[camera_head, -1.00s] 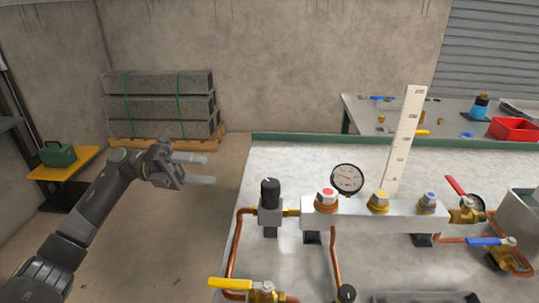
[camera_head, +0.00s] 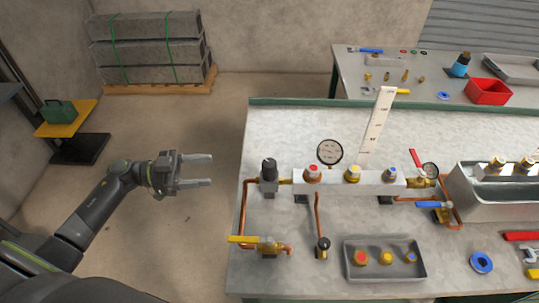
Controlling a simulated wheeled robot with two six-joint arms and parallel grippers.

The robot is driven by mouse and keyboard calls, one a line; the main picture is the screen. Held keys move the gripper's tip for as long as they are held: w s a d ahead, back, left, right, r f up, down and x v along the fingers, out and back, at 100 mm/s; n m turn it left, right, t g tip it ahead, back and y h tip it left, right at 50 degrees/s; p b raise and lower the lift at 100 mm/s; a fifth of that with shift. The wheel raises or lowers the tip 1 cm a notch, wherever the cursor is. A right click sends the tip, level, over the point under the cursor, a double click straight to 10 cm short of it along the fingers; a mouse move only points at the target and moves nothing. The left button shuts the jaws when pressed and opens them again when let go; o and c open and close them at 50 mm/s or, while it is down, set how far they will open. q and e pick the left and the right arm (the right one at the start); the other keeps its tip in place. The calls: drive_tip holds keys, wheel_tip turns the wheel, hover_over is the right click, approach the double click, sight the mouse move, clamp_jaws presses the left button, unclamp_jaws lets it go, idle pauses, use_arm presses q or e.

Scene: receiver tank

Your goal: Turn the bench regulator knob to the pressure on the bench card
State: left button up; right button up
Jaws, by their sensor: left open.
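The bench regulator with its black knob (camera_head: 268,168) stands at the left end of the silver manifold block (camera_head: 345,184) on the bench. A round white dial gauge (camera_head: 330,152) stands behind the block. A tall white card (camera_head: 377,122) with small markings stands upright behind it; its text is too small to read. My left gripper (camera_head: 211,171) is open and empty, left of the bench edge, pointing right toward the regulator, with a clear gap between them. My right gripper is not in view.
A yellow-handled valve (camera_head: 262,243) and a small black knob (camera_head: 322,244) sit at the front left. A grey tray (camera_head: 385,259) holds coloured fittings. A red-handled valve (camera_head: 420,172) is at the block's right, beside a grey tank (camera_head: 500,205). Floor left of the bench is open.

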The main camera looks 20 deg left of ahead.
sight(266, 163)
use_arm(q)
drive_tip(key=p+x, duration=0.4)
drive_tip(key=x, duration=1.2)
drive_tip(key=shift+w+d+p, duration=0.2)
drive_tip(key=shift+p, duration=0.2)
drive_tip(key=shift+w+d, duration=0.15)
drive_tip(key=shift+d, duration=0.25)
drive_tip(key=c, duration=1)
